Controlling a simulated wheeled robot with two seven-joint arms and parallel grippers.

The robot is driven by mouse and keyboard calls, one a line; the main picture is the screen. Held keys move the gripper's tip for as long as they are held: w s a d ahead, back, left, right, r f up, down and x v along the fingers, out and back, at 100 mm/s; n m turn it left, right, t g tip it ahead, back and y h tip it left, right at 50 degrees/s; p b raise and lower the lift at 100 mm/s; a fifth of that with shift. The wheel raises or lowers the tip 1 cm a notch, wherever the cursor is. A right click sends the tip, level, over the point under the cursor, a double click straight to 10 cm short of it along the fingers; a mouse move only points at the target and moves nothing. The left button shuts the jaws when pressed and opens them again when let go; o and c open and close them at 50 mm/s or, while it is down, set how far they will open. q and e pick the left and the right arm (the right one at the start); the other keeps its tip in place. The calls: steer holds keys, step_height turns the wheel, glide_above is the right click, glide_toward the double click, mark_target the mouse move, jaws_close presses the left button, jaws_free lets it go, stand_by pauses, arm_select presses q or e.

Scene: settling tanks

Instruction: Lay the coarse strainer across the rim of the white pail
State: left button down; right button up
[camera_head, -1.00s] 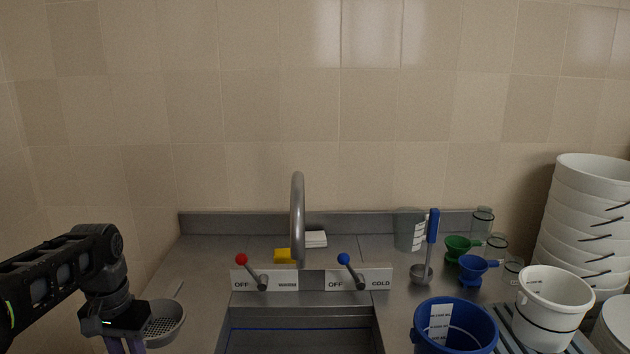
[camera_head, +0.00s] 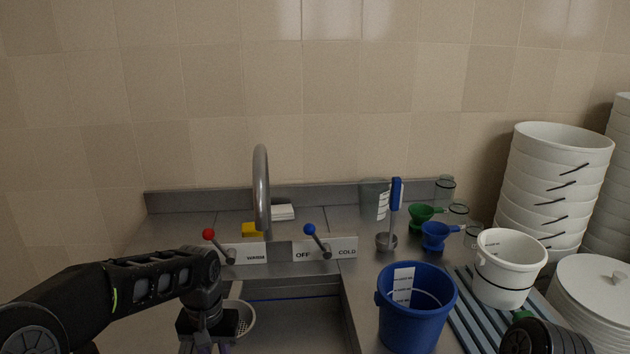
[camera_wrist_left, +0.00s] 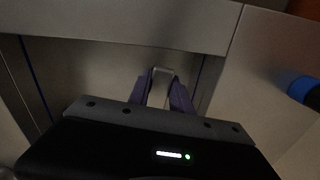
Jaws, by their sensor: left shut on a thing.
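The coarse strainer (camera_head: 248,318) is a grey perforated bowl, partly hidden behind my left gripper (camera_head: 210,348) at the bottom of the head view. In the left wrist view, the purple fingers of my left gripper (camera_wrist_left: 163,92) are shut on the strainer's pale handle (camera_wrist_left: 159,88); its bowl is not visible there. The strainer is over the left part of the sink, well left of the white pail. The white pail (camera_head: 505,278) stands upright at the right with its rim open and a black wire handle. My right gripper is out of view.
A blue pail (camera_head: 412,322) stands between sink (camera_head: 300,310) and white pail, which is on a slatted rack (camera_head: 468,318). The faucet (camera_head: 262,190) rises behind the sink. Stacked white tubs (camera_head: 550,185) and lids (camera_head: 590,290) are at right. My right arm shows bottom right.

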arm_select(q)
steer(key=shift+d+f, duration=0.2)
steer(key=shift+d, duration=0.1)
steer(key=shift+r, duration=0.15)
step_height(320, 180, up, 6)
steer(key=p, duration=0.3)
step_height(320, 180, down, 6)
steer(key=b, duration=0.3)
steer(key=shift+f, duration=0.2)
